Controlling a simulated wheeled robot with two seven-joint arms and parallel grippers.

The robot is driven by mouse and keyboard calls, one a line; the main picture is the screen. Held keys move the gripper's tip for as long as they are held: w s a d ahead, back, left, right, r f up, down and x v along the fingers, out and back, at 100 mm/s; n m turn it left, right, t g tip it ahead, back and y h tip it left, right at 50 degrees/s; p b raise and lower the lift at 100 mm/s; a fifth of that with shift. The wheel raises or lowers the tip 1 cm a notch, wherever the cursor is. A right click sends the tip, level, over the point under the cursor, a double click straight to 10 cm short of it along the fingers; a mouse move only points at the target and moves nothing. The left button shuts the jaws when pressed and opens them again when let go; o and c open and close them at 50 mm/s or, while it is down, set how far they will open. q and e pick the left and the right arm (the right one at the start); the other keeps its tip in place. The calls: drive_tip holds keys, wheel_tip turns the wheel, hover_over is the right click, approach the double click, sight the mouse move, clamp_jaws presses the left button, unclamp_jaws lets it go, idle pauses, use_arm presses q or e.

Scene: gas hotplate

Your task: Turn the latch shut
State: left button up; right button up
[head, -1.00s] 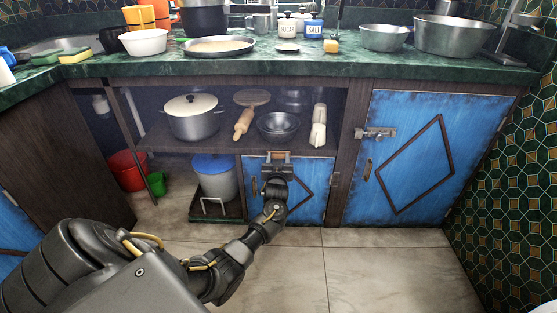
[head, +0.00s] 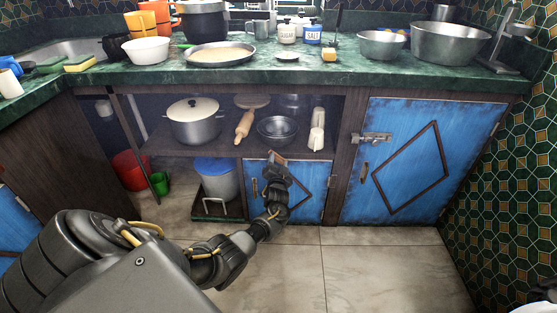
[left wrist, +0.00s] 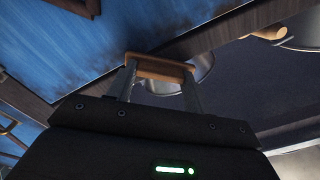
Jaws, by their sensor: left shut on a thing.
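A small brown wooden latch (head: 278,158) sits at the top edge of the small blue cabinet door (head: 308,205), below the open shelf. My left gripper (head: 277,172) comes up from below and is shut on the latch. In the left wrist view the two fingers stand at either side of the wooden latch (left wrist: 160,66), with the blue door (left wrist: 85,50) behind it. In the head view the latch looks slightly tilted, and my gripper partly hides it and the door. My right gripper is not in view.
A larger blue door (head: 410,160) with a metal bolt (head: 372,137) is to the right. Above the latch, the shelf holds a pot (head: 194,122), a rolling pin (head: 244,126) and metal bowls (head: 278,130). The floor in front is clear.

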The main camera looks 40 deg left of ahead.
use_arm(q)
drive_tip(key=m+p, duration=0.1)
drive_tip(key=m, duration=0.2)
drive_tip(key=shift+d+m, duration=0.1)
drive_tip(key=shift+m, duration=0.3)
drive_tip(key=m+p, duration=0.1)
drive_tip(key=m, duration=0.3)
drive_tip(key=shift+f, duration=0.15)
drive_tip(key=shift+m+p, duration=0.4)
drive_tip(key=shift+m, duration=0.7)
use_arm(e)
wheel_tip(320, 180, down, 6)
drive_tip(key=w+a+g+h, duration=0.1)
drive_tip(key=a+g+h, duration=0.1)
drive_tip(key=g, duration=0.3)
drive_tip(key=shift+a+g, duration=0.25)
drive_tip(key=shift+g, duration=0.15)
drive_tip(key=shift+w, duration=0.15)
use_arm(q)
drive_tip(key=o, duration=1)
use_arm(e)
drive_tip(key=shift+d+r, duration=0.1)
